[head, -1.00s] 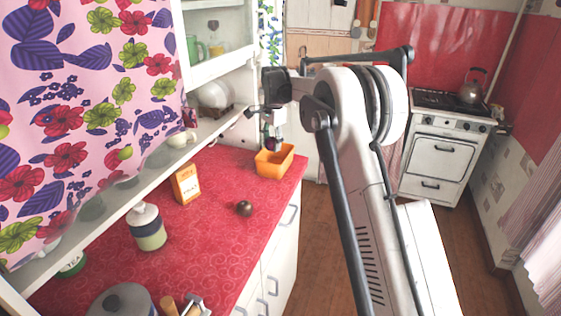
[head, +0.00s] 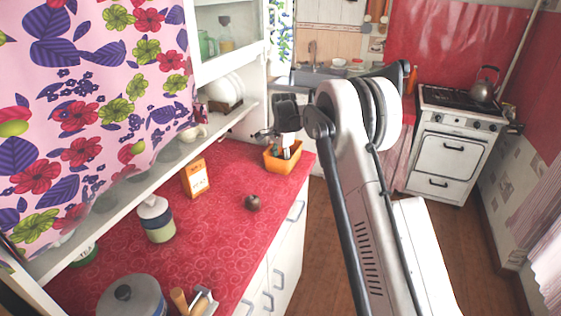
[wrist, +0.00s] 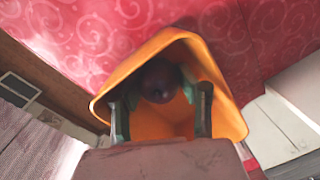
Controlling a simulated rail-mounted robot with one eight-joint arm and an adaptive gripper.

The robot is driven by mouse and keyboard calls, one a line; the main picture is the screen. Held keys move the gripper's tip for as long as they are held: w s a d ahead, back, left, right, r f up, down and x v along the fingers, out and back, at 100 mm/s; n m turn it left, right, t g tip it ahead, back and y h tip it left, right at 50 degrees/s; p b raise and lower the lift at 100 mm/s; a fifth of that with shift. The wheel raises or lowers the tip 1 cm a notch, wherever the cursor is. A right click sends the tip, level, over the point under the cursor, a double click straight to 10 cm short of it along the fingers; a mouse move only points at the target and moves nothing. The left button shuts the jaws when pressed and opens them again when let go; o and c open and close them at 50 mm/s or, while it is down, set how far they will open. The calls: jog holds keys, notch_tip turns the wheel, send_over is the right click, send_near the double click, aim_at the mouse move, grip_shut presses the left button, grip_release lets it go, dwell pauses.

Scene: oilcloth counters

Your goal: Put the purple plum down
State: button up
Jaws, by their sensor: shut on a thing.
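The purple plum (wrist: 158,82) sits dark between the fingers of my gripper (wrist: 161,97) in the wrist view. My gripper is shut on it. Both are inside the opening of an orange container (wrist: 232,122). I cannot tell whether the plum touches the container's bottom. In the head view, my gripper (head: 287,151) reaches down into the orange container (head: 281,168) at the far end of the red counter, and the plum is hidden there.
A dark round fruit (head: 253,202) lies on the red counter (head: 215,240) nearer me. An orange and white box (head: 195,179), a lidded jar (head: 156,219) and a grey pot (head: 131,298) stand to the left. A shelf (head: 140,190) runs along the left side.

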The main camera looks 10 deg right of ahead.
jog(key=shift+f, duration=0.1)
jog(key=o, duration=0.9)
